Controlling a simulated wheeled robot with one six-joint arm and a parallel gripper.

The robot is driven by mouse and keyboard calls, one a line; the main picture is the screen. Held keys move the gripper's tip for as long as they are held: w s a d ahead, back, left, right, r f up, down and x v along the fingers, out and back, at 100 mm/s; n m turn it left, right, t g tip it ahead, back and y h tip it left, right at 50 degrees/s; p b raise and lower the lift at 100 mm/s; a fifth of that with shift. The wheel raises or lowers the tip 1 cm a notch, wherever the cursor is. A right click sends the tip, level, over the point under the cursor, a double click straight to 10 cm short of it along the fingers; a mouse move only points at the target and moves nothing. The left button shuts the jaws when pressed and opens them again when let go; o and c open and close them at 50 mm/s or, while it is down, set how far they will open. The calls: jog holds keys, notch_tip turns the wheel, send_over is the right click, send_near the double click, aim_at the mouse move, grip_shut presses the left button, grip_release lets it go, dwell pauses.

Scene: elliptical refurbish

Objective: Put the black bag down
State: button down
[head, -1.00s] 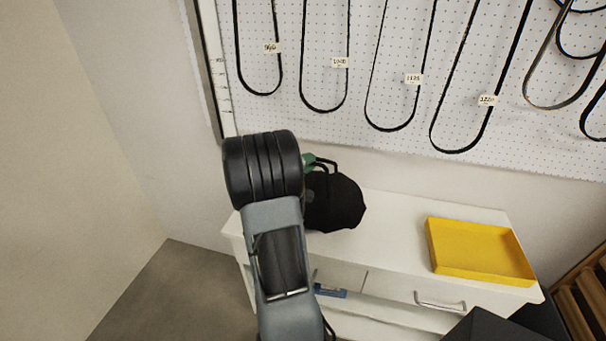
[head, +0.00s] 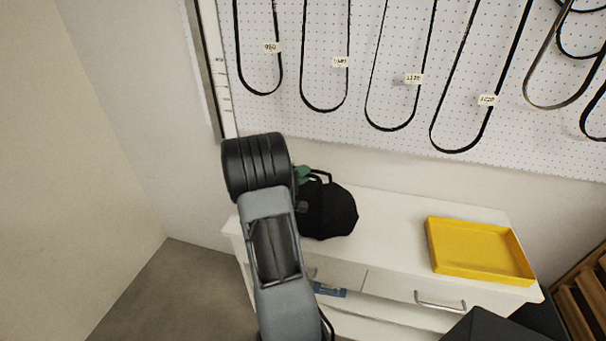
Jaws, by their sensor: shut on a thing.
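The black bag (head: 330,211) is at the left part of the white cabinet top, just right of my arm. Its handle loop stands up at its upper left. My gripper (head: 303,176) shows only as a small green and dark part by the handle, mostly hidden behind my arm. It is shut on the bag, at or near the handle. I cannot tell whether the bag's base touches the cabinet top (head: 390,222).
A yellow tray (head: 480,275) sits on the right of the cabinet top, with bare surface between it and the bag. Black belts with labels hang on the pegboard (head: 400,100) behind. A wooden slatted thing (head: 588,297) stands at the lower right.

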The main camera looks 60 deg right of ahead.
jog(key=c, duration=1.1)
grip_release()
jog(key=shift+f, duration=0.1)
